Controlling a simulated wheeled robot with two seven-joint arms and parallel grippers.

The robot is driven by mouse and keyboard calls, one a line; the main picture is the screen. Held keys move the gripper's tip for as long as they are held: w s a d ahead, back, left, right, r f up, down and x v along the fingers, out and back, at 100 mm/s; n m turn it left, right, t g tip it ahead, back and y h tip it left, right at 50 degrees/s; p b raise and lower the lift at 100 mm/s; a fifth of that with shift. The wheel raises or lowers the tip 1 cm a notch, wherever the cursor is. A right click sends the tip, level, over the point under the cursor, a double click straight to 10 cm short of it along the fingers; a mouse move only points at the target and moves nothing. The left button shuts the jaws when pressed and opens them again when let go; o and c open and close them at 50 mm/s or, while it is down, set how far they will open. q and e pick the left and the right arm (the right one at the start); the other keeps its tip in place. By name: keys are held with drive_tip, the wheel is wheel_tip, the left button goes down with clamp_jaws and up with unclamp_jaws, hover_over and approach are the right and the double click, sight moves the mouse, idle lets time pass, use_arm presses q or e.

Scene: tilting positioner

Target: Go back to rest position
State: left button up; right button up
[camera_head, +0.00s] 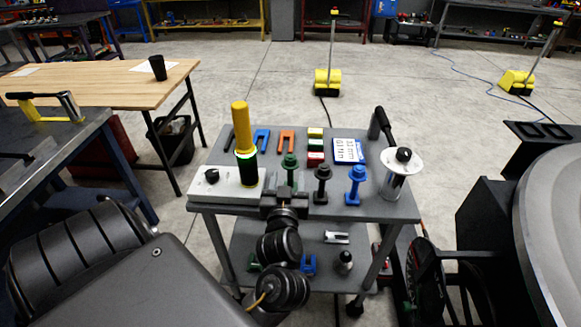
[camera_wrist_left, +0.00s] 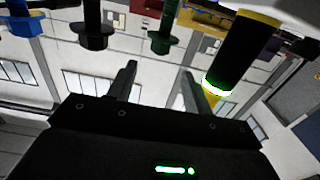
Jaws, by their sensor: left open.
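My left gripper (camera_head: 285,182) is at the near edge of the small grey cart (camera_head: 400,207), and my left arm reaches up to it from below. In the left wrist view its two fingers (camera_wrist_left: 160,80) stand apart with nothing between them. A green bolt-like piece (camera_head: 289,160), a black one (camera_head: 322,172) and a blue one (camera_head: 356,172) stand on the cart around and right of the gripper. A yellow and black cylinder (camera_head: 241,125) with a lit green ring stands just left of it. My right gripper is out of view.
A white box (camera_head: 225,190) sits at the cart's left. Coloured forked pieces (camera_head: 286,140), a blue-white label card (camera_head: 348,150) and a metal canister (camera_head: 396,185) are on the cart too. A large round grey surface (camera_head: 560,215) is at right; a wooden table (camera_head: 110,85) at left.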

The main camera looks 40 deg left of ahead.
use_arm(q)
drive_tip(key=shift+s+d, duration=0.3)
drive_tip(key=shift+s, duration=0.1)
drive_tip(key=shift+d, duration=0.1)
